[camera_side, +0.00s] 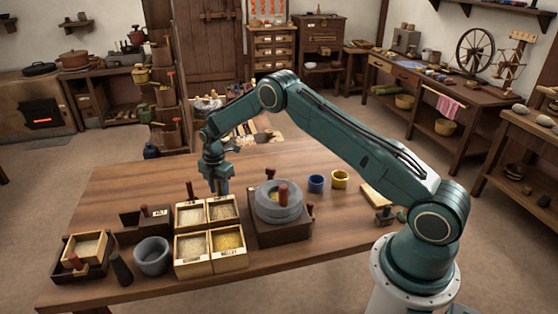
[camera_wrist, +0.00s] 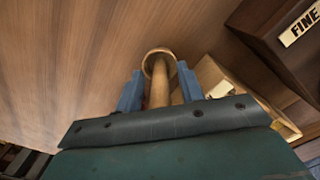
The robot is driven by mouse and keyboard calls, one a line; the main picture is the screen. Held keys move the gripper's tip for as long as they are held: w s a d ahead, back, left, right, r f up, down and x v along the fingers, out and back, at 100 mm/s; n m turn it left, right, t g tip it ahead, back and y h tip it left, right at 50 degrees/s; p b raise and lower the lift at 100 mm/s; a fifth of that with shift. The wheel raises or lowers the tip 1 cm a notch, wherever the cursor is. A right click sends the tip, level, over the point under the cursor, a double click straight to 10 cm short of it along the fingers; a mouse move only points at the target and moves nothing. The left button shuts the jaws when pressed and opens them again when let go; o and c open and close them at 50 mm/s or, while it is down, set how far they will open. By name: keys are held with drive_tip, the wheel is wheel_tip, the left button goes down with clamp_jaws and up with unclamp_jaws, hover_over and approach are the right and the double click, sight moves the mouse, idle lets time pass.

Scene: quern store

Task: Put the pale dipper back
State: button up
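The pale dipper (camera_wrist: 158,61) is tan wood. In the wrist view its round cup lies beyond my fingertips and its handle runs back between my two blue fingers. My gripper (camera_wrist: 161,84) appears closed on the handle. In the side view my gripper (camera_side: 219,187) points down just behind the divided box (camera_side: 210,231), low over the table. The dipper's cup is hidden there. The divided box has pale walls, grain in its compartments and labels on its front.
A quern (camera_side: 279,204) stands right of the divided box, with a blue cup (camera_side: 316,183) and a yellow cup (camera_side: 340,179) behind it. A dark box labelled FINE (camera_wrist: 285,45) is close by. A grey bowl (camera_side: 152,256) sits at front left. The table's back left is clear.

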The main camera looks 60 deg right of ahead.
wheel_tip(320, 180, up, 12)
drive_tip(key=shift+f, duration=0.25)
drive_tip(key=shift+r, duration=0.25)
idle(0.6)
drive_tip(key=shift+s+a+r, duration=0.1)
drive_tip(key=shift+a+r, duration=0.05)
drive_tip(key=shift+r, duration=0.2)
drive_tip(key=s+a+r+m+t, duration=0.1)
drive_tip(key=s+a+r+m, duration=0.25)
drive_tip(key=s+r, duration=0.6)
drive_tip(key=s+a+r+m+t, duration=0.25)
drive_tip(key=s+r+m, duration=0.35)
drive_tip(key=r, duration=0.6)
drive_tip(key=s+a+m+t, duration=0.2)
drive_tip(key=s+m, duration=0.6)
drive_tip(key=s, duration=1.8)
drive_tip(key=shift+a+r, duration=0.15)
drive_tip(key=shift+a, duration=0.7)
